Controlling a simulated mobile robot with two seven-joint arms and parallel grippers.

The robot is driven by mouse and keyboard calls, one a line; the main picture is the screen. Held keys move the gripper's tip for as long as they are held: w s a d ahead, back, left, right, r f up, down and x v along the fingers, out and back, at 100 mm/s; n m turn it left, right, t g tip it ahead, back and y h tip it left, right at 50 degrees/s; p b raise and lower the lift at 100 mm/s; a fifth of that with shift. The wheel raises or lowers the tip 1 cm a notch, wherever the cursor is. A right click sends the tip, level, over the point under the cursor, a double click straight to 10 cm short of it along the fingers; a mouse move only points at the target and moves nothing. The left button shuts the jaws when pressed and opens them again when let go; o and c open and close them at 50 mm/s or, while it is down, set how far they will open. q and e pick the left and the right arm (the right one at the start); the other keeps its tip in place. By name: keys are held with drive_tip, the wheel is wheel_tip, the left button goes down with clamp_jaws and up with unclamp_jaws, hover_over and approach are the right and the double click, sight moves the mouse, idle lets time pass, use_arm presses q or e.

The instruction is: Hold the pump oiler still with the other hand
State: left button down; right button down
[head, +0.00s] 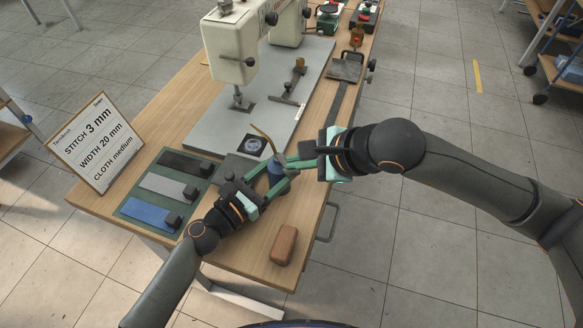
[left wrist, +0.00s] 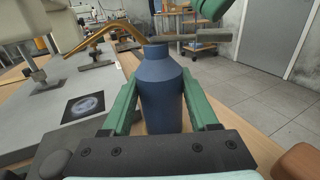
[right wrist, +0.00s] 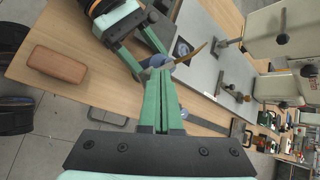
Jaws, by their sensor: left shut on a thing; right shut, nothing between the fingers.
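The pump oiler (head: 275,171) has a blue bottle body and a bent brass spout. It stands upright near the front of the table, and its body fills the middle of the left wrist view (left wrist: 160,90). My left gripper (head: 274,184) is shut on the bottle, one finger on each side. My right gripper (head: 289,162) is shut and empty, with its tips beside the oiler's top. In the right wrist view, the closed right fingers (right wrist: 160,80) partly hide the oiler (right wrist: 157,61). I cannot tell whether they touch it.
A brown block (head: 284,245) lies near the front edge. A green mat (head: 132,208) with cloth strips and a sign (head: 90,142) are at the left. A sewing machine (head: 229,45) stands on a grey plate (head: 213,131) behind. Bare wood lies around the block.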

sight(297, 172)
drive_tip(key=shift+f, duration=1.25)
idle(0.9)
drive_tip(key=shift+r, duration=1.7)
drive_tip(key=shift+r, duration=2.5)
drive_tip(key=shift+w+r, duration=0.1)
wheel_tip(297, 172, up, 4)
drive_tip(key=shift+f, duration=0.2)
